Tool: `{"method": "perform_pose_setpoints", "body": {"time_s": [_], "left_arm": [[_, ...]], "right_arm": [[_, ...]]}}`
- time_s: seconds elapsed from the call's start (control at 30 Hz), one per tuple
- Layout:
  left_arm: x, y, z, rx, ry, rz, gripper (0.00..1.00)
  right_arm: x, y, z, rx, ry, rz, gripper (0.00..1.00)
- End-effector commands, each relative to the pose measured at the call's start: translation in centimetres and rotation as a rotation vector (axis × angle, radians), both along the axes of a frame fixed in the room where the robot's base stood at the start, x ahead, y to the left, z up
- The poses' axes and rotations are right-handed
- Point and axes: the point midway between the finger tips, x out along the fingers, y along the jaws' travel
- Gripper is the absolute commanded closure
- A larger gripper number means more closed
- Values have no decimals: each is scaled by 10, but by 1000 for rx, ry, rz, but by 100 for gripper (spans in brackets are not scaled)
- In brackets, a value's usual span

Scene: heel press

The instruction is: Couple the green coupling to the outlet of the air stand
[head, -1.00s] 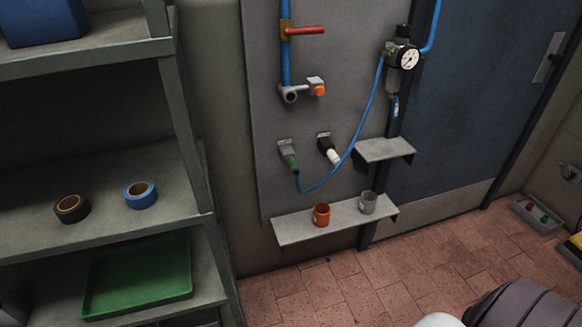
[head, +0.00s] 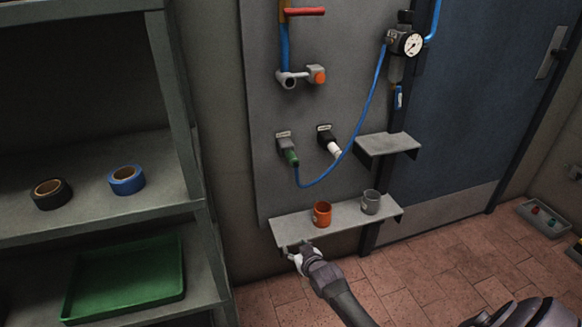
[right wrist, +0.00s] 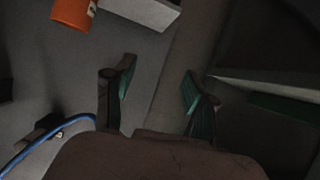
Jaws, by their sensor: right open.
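The green coupling (head: 291,157) sits in a grey holder on the wall panel, with a blue hose (head: 322,184) running from it up to the gauge unit (head: 405,43). A blue pipe comes down to a grey outlet fitting (head: 289,80) with an orange-ended part (head: 317,75) beside it; I cannot tell for sure that this is the air stand's outlet. My right gripper (head: 298,248) is at the front left edge of the small shelf, below the coupling and apart from it. In the right wrist view its fingers (right wrist: 158,84) are spread and empty. My left gripper is out of view.
A wall shelf (head: 345,215) holds an orange mug (head: 322,213) and a grey mug (head: 371,202), close to my right gripper. A white-ended connector (head: 333,150) hangs beside the green one. A small bracket shelf (head: 390,145) sticks out at right. A rack stands at left.

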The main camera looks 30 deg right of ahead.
Motion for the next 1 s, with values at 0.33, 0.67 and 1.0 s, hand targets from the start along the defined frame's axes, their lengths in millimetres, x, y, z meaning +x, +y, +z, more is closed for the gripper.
{"method": "perform_pose_setpoints", "body": {"time_s": [0.33, 0.67, 1.0], "left_arm": [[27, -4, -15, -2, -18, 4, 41], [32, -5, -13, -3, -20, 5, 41], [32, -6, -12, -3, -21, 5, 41]], "right_arm": [[75, -52, 175, -14, -394, -73, 44], [80, -62, 219, -17, -479, -88, 44], [80, -62, 218, -18, -476, -88, 44]]}}
